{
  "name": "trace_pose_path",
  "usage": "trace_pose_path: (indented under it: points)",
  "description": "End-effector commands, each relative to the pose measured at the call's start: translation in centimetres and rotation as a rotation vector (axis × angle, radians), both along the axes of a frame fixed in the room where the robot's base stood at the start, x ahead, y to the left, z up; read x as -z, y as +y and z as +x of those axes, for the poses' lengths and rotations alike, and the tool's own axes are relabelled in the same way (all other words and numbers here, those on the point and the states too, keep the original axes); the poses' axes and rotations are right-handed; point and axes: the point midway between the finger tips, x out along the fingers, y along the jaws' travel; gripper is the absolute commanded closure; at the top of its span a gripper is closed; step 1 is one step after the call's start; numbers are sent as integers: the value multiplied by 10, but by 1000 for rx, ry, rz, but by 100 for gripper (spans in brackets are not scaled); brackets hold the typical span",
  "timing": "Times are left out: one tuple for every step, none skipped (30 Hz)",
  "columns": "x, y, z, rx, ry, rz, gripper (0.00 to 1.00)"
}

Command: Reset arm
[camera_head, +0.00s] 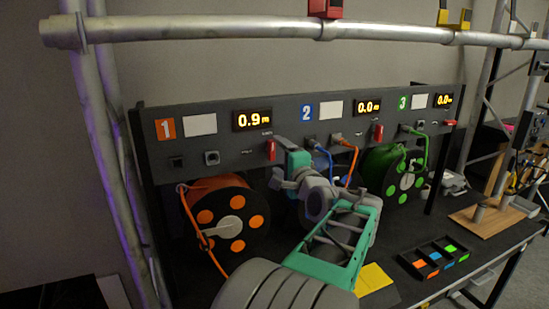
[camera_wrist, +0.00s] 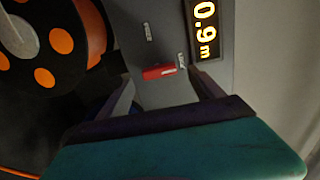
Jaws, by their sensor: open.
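My arm reaches from the bottom of the head view up to the panel, and my gripper (camera_head: 278,162) is in front of bay 1's right side. In the wrist view my gripper (camera_wrist: 162,82) has its two grey fingers spread apart with nothing held. A red lever (camera_wrist: 158,72) on the panel shows between and beyond the fingers. The same red lever (camera_head: 270,149) is just left of my gripper in the head view. I cannot tell whether a finger touches it.
The orange reel (camera_head: 222,220) stands left of my arm and the green reel (camera_head: 398,175) right of it. My arm largely hides the blue reel. A sorting tray (camera_head: 440,256) and yellow card (camera_head: 373,279) lie on the bench. A truss bar (camera_head: 230,28) runs above the panel (camera_head: 222,155).

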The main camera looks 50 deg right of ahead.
Motion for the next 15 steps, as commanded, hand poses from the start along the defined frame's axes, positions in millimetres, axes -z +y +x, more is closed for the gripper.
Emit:
trace_pose_path:
  points:
    - [3,4,-11,5,0,-4,24]
    - [4,8,-16,6,-1,-3,24]
    - [3,11,-22,5,-1,-3,24]
    - [3,13,-26,5,0,-1,24]
    - [3,16,-29,4,1,-1,24]
    - [2,18,-32,3,0,0,24]
    - [2,19,-33,2,-1,0,24]
    - [1,20,-34,2,0,0,24]
    - [1,21,-35,1,0,0,24]
    - [1,21,-35,0,0,0,24]
    - [1,21,-35,0,0,0,24]
    - [1,21,-35,0,-1,1,24]
    - [1,21,-34,0,-1,1,24]
    - [1,21,-34,0,-1,1,24]
    - [1,21,-34,0,-1,1,24]
